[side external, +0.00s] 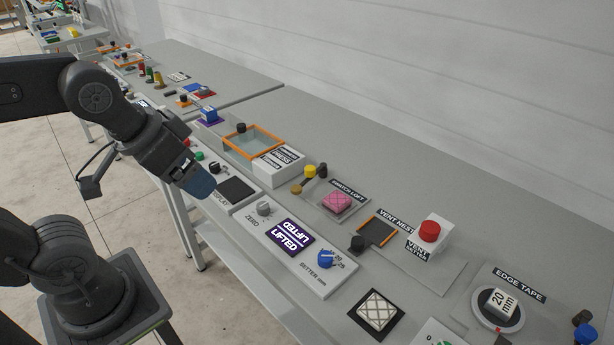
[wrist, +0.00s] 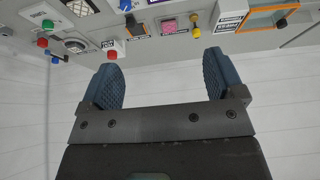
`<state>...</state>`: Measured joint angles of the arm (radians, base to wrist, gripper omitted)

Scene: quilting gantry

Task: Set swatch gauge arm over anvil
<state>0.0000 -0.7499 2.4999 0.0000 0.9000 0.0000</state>
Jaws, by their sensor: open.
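The swatch loft station (side external: 322,199) holds a pink quilted swatch (side external: 337,203); the swatch also shows in the wrist view (wrist: 169,26). I cannot tell which of these belong to the gauge arm and which is the anvil. A purple display (side external: 289,237) reads "LIFTED". My gripper (side external: 200,186) is left of the station, above the bench's front edge, apart from everything. Its blue fingers are open and empty in the wrist view (wrist: 165,80).
An orange-framed press (side external: 252,141) stands behind my gripper. The vent nest (side external: 378,231) and a red button (side external: 430,231) lie right of the swatch. A blue knob (side external: 325,259) and grey knob (side external: 264,208) stand on the front panel. The bench's rear strip is clear.

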